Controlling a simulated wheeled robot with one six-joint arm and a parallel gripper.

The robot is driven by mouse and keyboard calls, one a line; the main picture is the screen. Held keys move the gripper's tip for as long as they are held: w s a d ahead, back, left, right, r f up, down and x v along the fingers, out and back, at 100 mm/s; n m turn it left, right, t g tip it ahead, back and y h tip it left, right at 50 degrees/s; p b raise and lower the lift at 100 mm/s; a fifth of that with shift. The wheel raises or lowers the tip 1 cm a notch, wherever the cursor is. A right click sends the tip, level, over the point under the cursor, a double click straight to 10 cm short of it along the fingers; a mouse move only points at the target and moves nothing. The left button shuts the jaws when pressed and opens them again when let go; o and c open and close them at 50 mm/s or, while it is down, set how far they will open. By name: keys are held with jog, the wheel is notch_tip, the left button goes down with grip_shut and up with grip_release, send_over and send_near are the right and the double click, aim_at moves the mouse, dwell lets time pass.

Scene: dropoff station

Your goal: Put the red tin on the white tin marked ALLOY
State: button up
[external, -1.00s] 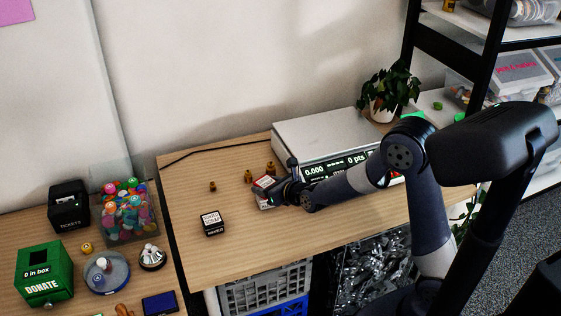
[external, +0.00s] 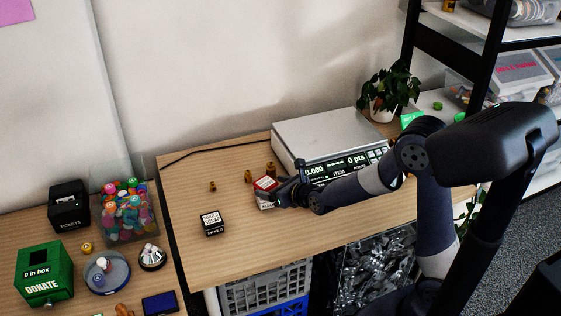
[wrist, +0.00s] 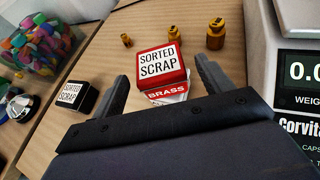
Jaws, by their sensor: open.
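The red tin (external: 265,183) has a white top label reading SORTED SCRAP, and BRASS shows on its front in the wrist view (wrist: 161,62). Below it a white tin (external: 265,204) shows; the red tin appears to rest upright on it. Only a strip of the white tin shows in the wrist view, and I cannot read ALLOY on it. My gripper (wrist: 162,72) is open, with one finger on each side of the red tin and visible gaps between. In the external view my gripper (external: 289,191) is just right of the stack.
A black tin (external: 212,222) stands to the left on the wooden table (external: 190,258). Several brass weights (external: 248,176) stand behind the stack. A scale (external: 325,135) is behind and right of my gripper. The table's front-left area is clear.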

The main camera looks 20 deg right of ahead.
aim_at(272, 186)
jog(key=v, duration=0.8)
jog(key=shift+s+r, duration=0.2)
jog(key=shift+s, duration=0.2)
jog(key=shift+d, duration=0.1)
jog(key=x, duration=1.2)
jog(key=shift+d+f, duration=0.1)
jog(key=shift+f, duration=0.2)
jog(key=shift+r, duration=0.15)
